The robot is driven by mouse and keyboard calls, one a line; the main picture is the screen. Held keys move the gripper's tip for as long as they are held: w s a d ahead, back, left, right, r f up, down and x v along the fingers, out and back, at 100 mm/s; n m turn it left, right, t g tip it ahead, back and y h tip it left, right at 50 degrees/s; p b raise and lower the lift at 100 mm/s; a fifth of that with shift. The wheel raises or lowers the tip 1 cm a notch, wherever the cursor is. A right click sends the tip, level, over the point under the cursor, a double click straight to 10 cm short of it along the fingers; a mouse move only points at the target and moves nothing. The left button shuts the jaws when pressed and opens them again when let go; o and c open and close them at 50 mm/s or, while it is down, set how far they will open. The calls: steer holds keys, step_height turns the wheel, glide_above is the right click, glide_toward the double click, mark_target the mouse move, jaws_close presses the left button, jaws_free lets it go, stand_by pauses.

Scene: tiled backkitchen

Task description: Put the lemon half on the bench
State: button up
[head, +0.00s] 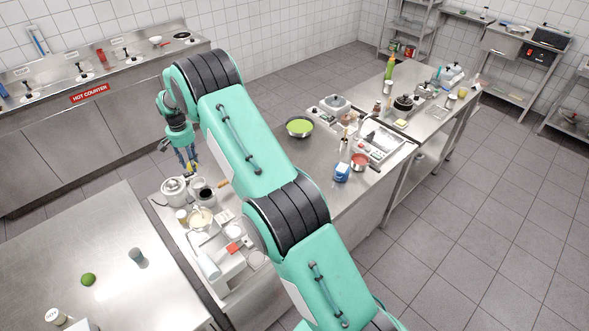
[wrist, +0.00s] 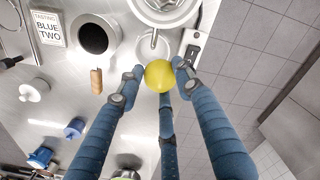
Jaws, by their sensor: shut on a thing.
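My gripper (head: 187,163) is shut on the yellow lemon half (wrist: 159,76), which shows between the blue fingertips in the wrist view. In the head view only a small yellow patch of the lemon half (head: 190,168) shows at the fingertips. My gripper is over the far left end of the cluttered steel bench (head: 327,200), near its edge. In the wrist view the bench top (wrist: 65,100) lies below and to the left, with the tiled floor to the right. I cannot tell the height of the lemon half above the bench.
A white pot (head: 174,190) and a dark-filled pot (wrist: 97,36) stand close to my gripper. A power strip (wrist: 190,50) and a card (wrist: 48,28) lie nearby. Another steel bench (head: 60,240) at lower left has open room around a lime (head: 88,279).

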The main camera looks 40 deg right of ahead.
glide_above(210, 174)
steer(key=shift+w+f+m+p, duration=0.1)
steer(key=shift+f+m+p, duration=0.1)
steer(key=shift+m+p, duration=0.1)
stand_by(0.3)
steer(key=shift+f, duration=3.15)
steer(key=shift+f+p, duration=0.35)
steer(key=shift+f, duration=1.55)
steer(key=shift+f, duration=0.15)
steer(key=o, duration=1.1)
steer(key=shift+o, duration=0.2)
